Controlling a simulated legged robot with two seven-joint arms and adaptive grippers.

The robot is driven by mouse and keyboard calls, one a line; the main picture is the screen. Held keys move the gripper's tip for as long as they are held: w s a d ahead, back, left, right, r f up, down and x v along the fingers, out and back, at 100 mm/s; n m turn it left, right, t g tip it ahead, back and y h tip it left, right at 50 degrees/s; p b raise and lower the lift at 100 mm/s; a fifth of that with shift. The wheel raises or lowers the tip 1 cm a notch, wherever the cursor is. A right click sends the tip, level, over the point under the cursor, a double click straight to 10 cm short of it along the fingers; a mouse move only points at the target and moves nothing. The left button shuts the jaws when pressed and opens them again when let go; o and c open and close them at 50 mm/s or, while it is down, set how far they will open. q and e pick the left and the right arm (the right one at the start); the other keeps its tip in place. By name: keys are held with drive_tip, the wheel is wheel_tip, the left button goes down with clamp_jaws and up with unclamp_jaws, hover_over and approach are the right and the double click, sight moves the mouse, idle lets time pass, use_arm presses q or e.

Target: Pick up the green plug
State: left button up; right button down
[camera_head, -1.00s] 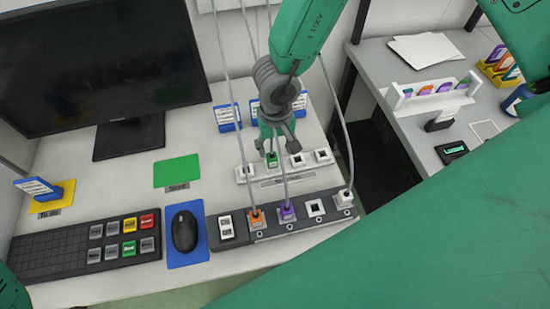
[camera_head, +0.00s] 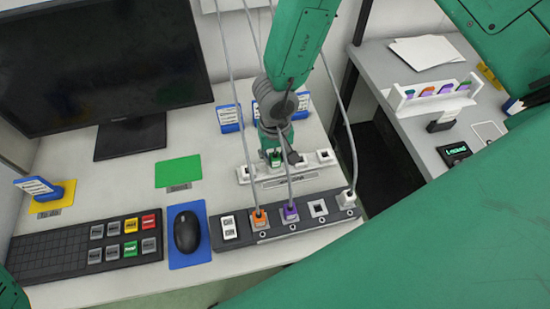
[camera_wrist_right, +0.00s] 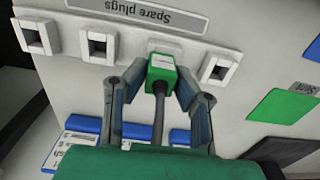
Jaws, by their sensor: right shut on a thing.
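The green plug (camera_head: 275,158) sits in the white spare-plug strip (camera_head: 251,172) on the desk, with a grey cable leading from it. The wrist view shows the plug (camera_wrist_right: 161,74) upright in its socket, between the two grey fingers. My right gripper (camera_head: 279,153) is over the strip, shut on the plug; it also shows in the wrist view (camera_wrist_right: 163,62). The gripper partly hides the plug in the head view.
In front of the strip, a dark power strip (camera_head: 262,236) holds an orange plug (camera_head: 259,217), a purple plug (camera_head: 290,211) and a white plug (camera_head: 346,198). Grey cables hang close to my arm. The monitor (camera_head: 100,65), keyboard (camera_head: 65,254) and mouse (camera_head: 187,231) are to the left.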

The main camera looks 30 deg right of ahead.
sight(276, 155)
drive_tip(key=shift+a+r, duration=0.25)
drive_tip(key=r, duration=0.3)
drive_tip(key=r+p, duration=0.1)
drive_tip(key=r, duration=0.4)
drive_tip(key=shift+d+r+p, duration=0.3)
drive_tip(key=shift+d+p, duration=0.05)
drive_tip(key=shift+p, duration=0.05)
drive_tip(key=shift+a+r, duration=0.1)
drive_tip(key=shift+r, duration=0.35)
drive_tip(key=shift+a, duration=0.2)
